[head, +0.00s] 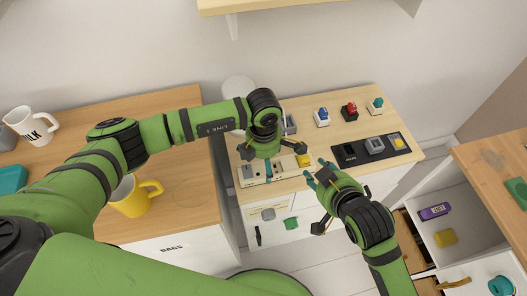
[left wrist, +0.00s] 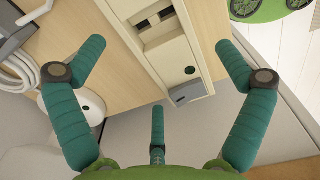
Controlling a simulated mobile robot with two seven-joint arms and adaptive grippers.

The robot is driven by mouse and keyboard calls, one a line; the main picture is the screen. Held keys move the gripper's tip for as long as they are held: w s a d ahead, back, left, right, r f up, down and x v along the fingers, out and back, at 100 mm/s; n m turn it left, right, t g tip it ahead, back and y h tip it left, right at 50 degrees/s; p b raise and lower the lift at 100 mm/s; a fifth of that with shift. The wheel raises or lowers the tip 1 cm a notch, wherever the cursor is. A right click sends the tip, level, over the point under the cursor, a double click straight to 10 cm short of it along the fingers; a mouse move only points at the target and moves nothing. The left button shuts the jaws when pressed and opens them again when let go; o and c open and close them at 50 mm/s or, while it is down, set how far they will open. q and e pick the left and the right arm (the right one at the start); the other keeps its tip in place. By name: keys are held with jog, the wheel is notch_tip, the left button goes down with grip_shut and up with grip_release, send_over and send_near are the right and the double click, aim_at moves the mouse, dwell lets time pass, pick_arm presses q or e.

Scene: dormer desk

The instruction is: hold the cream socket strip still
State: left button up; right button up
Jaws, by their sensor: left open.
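The cream socket strip (head: 247,182) lies near the front left of the light wood desk. In the left wrist view the strip (left wrist: 189,62) runs between my spread teal fingers, with dark openings and a grey end piece. My left gripper (head: 266,166) is open above the strip and hides part of it in the head view. No finger visibly closes on it. My right gripper (head: 316,200) is at the desk's front edge, right of the strip, with its fingers spread and nothing visible between them.
A yellow piece (head: 304,160) sits right of the strip. A black tray (head: 349,153) with grey and yellow pieces lies at the desk's right. Blue (head: 322,114), red (head: 349,110) and teal (head: 376,103) topped items stand behind. A yellow mug (head: 131,201) stands on the left counter.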

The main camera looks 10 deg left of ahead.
pick_arm(q)
jog(key=shift+f, duration=0.8)
jog(key=c, duration=1.4)
jog(key=shift+s, duration=0.1)
jog(key=o, duration=1.4)
jog(key=shift+r, duration=0.1)
jog(key=shift+r, duration=0.35)
notch_tip(320, 180, up, 11)
